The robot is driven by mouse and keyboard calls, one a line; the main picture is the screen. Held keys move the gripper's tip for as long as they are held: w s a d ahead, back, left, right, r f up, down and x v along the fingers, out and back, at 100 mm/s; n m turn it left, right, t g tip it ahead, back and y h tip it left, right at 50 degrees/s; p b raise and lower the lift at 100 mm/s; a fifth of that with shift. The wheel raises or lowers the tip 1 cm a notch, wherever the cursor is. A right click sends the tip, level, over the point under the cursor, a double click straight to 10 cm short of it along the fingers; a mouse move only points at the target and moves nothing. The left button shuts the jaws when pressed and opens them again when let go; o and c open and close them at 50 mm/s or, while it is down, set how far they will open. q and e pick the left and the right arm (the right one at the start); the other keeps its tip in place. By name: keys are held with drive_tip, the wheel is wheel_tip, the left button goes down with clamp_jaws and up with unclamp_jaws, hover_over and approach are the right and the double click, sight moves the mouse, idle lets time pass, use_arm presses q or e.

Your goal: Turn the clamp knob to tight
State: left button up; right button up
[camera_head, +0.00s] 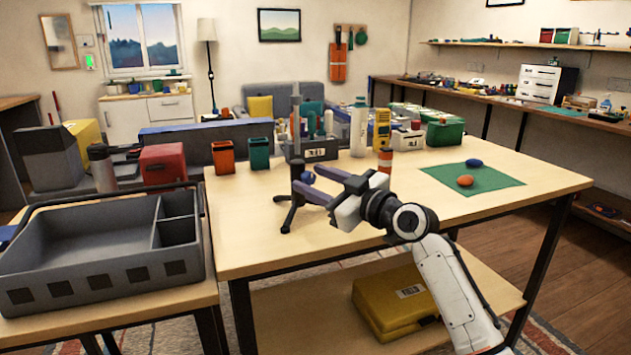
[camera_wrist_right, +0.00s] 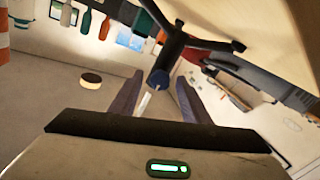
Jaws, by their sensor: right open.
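A dark stand (camera_head: 296,160) with an upright post and splayed feet stands near the front edge of the light wooden table. Whether the clamp is loose or tight does not show. My left gripper is not in view.
A grey compartment tray (camera_head: 100,245) stands on the lower table at left. Behind the stand are red (camera_head: 223,157) and green (camera_head: 259,153) cups and a grey caddy (camera_head: 312,151). A green mat (camera_head: 490,182) with two small oval objects lies at right. The table front between is mostly clear.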

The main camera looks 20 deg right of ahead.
drive_tip(key=c, duration=1.1)
drive_tip(key=shift+o, duration=0.2)
